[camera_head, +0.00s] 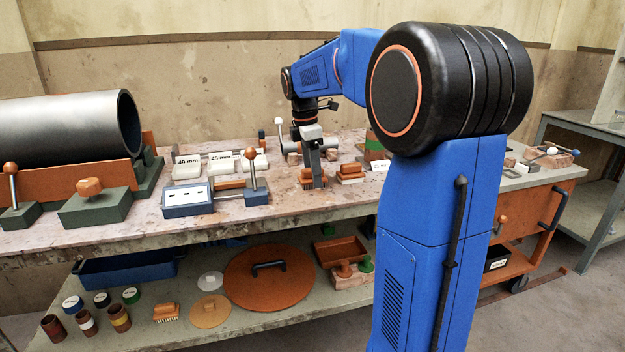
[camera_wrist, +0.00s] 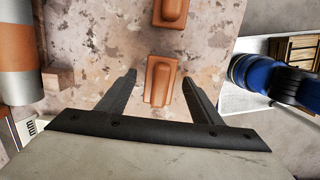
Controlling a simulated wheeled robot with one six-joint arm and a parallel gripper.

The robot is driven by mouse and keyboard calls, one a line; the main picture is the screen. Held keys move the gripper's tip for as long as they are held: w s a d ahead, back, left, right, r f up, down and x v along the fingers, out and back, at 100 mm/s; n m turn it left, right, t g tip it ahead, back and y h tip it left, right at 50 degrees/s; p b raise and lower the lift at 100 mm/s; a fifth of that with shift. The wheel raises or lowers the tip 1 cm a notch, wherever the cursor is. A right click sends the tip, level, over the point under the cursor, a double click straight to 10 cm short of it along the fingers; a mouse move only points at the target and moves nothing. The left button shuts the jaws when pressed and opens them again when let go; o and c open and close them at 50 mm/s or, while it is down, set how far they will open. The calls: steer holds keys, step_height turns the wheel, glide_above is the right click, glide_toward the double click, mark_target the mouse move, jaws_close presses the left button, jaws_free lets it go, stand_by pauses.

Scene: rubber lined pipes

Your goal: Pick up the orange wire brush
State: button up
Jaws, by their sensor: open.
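An orange brush-like block (camera_head: 306,179) lies on the bench top, just at my gripper (camera_head: 316,181). In the wrist view an orange block with a raised handle (camera_wrist: 160,82) lies between the two dark fingers of my gripper (camera_wrist: 158,79). The fingers are open, one on each side, with gaps visible. The bristles are hidden from above in the wrist view. A second orange block (camera_head: 350,171) lies to the right on the bench, and it shows ahead of the fingers in the wrist view (camera_wrist: 171,12).
White labelled blocks (camera_head: 222,165) and a blue fixture with a lever (camera_head: 188,198) stand left of my gripper. A large orange disc (camera_head: 268,290) is on the lower shelf.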

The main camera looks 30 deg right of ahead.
steer(key=c, duration=1.2)
steer(key=shift+o, duration=0.2)
step_height(320, 180, up, 10)
steer(key=shift+r, duration=0.1)
steer(key=shift+o, duration=0.6)
